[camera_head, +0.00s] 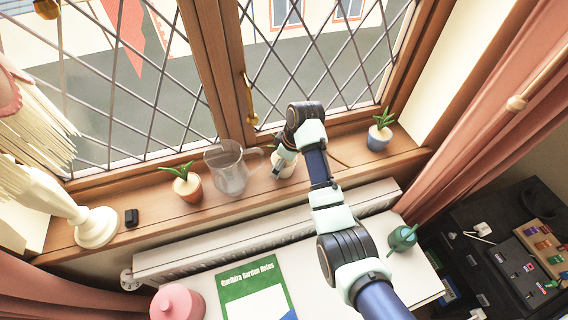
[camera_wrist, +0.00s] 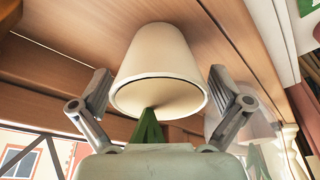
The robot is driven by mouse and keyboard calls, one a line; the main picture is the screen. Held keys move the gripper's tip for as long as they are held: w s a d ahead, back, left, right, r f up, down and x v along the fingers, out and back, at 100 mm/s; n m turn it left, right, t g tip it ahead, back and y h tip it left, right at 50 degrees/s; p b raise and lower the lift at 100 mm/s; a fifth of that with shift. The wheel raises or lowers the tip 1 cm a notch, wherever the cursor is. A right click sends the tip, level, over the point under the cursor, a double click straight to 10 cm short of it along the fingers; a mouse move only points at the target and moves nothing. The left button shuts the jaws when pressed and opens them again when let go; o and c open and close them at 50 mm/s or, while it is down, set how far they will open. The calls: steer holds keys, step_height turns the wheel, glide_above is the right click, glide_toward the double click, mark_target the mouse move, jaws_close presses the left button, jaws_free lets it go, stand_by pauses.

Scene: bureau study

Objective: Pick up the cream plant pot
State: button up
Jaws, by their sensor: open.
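The cream plant pot (camera_head: 287,170) stands on the wooden windowsill, just right of the glass pitcher, and is partly hidden by my gripper (camera_head: 279,163) in the head view. In the wrist view the cream pot (camera_wrist: 158,62) shows upside down in the picture, with its rim toward me and a green leaf (camera_wrist: 147,128) coming out of it. My gripper (camera_wrist: 160,75) is open. One finger shows on each side of the pot, with visible gaps. I cannot tell whether the fingertips reach level with the pot's wall.
A glass pitcher (camera_head: 231,170) stands close left of the cream pot. A terracotta-and-cream pot (camera_head: 188,189) is farther left, and a blue-and-cream pot (camera_head: 378,139) is at the right. The window frame (camera_head: 212,75) rises behind. A pink jar (camera_head: 178,303) and green watering can (camera_head: 402,238) are below.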

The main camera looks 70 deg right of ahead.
steer(key=shift+f, duration=0.2)
steer(key=shift+c, duration=0.3)
steer(key=c, duration=1.3)
steer(key=shift+w+r, duration=0.1)
steer(key=shift+c, duration=0.2)
step_height(320, 180, up, 11)
steer(key=shift+d+p, duration=0.1)
steer(key=shift+p, duration=0.55)
step_height(320, 180, up, 9)
steer(key=p, duration=0.8)
steer(key=shift+p, duration=0.3)
